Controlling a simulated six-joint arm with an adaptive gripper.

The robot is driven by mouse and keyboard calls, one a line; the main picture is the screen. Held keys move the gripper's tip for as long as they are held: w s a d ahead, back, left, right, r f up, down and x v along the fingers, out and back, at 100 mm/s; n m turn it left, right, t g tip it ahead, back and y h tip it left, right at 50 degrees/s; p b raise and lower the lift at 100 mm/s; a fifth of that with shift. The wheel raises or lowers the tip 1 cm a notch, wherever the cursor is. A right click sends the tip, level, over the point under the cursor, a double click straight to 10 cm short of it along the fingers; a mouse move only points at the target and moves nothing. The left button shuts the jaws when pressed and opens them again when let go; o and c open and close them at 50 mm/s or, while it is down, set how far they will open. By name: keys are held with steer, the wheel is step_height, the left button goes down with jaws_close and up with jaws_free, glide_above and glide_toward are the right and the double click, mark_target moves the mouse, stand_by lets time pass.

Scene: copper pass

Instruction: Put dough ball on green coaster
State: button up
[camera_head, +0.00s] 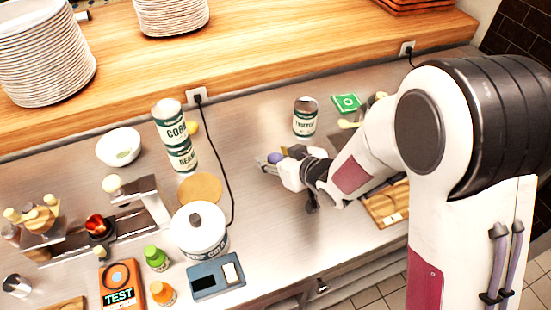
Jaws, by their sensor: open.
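My gripper (268,165) is open and reaches left over the middle of the steel counter, at the end of my arm. A small purple round thing (275,157) shows right at its fingertips; I cannot tell whether it lies between or behind them. A flat green square (346,103) with a pale mark, which looks like the green coaster, lies at the back of the counter, right of a can and apart from my gripper.
A can (304,118) stands behind my gripper. Stacked cans (170,122), a white bowl (119,146), a white lidded pot (199,232), a blue scale (216,281) and small bottles (156,258) crowd the left. A wooden board (387,205) lies right, partly behind my arm. A black cord crosses the counter.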

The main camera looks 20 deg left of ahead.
mark_target(276, 155)
steer(key=shift+c, duration=0.4)
steer(key=c, duration=1.2)
steer(key=shift+r, duration=5)
